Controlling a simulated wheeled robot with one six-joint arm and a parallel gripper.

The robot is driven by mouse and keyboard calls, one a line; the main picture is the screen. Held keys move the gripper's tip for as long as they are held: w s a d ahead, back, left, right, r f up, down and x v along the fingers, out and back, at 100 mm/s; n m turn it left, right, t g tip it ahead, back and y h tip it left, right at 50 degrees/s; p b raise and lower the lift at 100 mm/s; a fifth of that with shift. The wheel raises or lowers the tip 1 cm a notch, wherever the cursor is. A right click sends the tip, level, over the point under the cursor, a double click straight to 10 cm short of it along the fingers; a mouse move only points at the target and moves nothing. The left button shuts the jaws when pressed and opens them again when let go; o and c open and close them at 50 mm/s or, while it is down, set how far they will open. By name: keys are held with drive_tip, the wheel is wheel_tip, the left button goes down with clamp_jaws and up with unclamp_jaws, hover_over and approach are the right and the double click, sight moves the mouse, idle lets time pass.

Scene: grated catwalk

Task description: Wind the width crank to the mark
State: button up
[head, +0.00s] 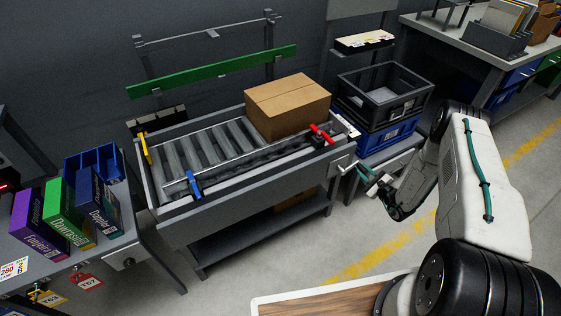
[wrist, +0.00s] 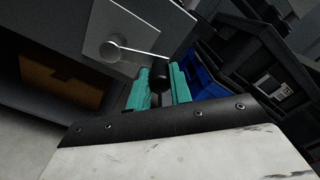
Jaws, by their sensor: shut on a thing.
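The width crank (head: 345,167) sits on the right end face of the grey roller conveyor (head: 225,217). In the wrist view its thin metal arm (wrist: 138,51) runs from a round hub on a light grey plate to a black knob (wrist: 159,74). My gripper (head: 364,173) is at the crank's outer end. In the wrist view its teal fingers (wrist: 158,88) stand on both sides of the knob, shut on it. The crank arm points right and slightly down there. I cannot make out the mark in either view.
A cardboard box (head: 288,105) sits on the rollers near the red clamp handle (head: 321,133). A black crate (head: 385,92) on a blue bin (head: 389,136) stands close right of the crank. Several boxes stand on the left table. Open floor lies in front of the conveyor.

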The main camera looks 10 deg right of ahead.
drive_tip(key=o, duration=0.8)
drive_tip(key=v, duration=0.8)
